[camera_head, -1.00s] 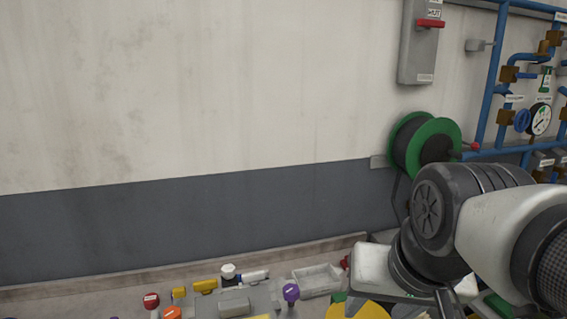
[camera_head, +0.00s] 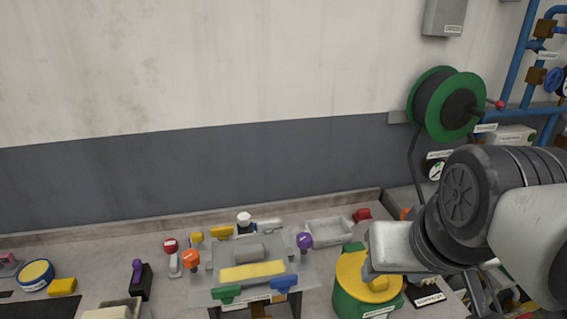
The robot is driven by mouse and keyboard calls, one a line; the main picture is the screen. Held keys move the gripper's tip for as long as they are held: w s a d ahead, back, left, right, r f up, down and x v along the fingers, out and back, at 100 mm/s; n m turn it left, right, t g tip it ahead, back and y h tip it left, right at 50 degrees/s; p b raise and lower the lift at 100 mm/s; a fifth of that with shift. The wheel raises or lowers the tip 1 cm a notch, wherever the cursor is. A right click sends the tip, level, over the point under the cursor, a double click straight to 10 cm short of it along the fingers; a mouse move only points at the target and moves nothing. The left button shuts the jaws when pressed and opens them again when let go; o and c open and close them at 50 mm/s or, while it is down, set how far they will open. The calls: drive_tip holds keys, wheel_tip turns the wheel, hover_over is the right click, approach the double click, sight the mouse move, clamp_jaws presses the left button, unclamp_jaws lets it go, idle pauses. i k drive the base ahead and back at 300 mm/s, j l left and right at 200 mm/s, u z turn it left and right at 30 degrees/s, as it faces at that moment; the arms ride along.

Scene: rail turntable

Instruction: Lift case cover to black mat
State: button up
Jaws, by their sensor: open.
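A grey, flat-topped unit (camera_head: 222,276) stands at the bottom middle of the head view. A black mat-like patch (camera_head: 40,309) lies at the bottom left, cut off by the frame edge. My gripper (camera_head: 388,247) is partly in view as a pale body at the end of my arm, to the right of the grey unit and apart from it. Its fingertips are not clearly visible.
A green drum with a yellow top (camera_head: 350,290) stands between the grey unit and my arm. Orange (camera_head: 191,258) and purple (camera_head: 304,240) knobs flank the unit. A pale tray (camera_head: 328,232) lies behind. A green cable reel (camera_head: 447,104) and blue pipes (camera_head: 519,55) are on the wall.

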sight(249, 261)
drive_tip(key=k+j+u, duration=0.15)
drive_tip(key=u, duration=0.2)
drive_tip(key=k+j+u, duration=0.1)
drive_tip(key=u, duration=0.25)
drive_tip(key=j+u, duration=0.35)
drive_tip(key=k+l, duration=0.05)
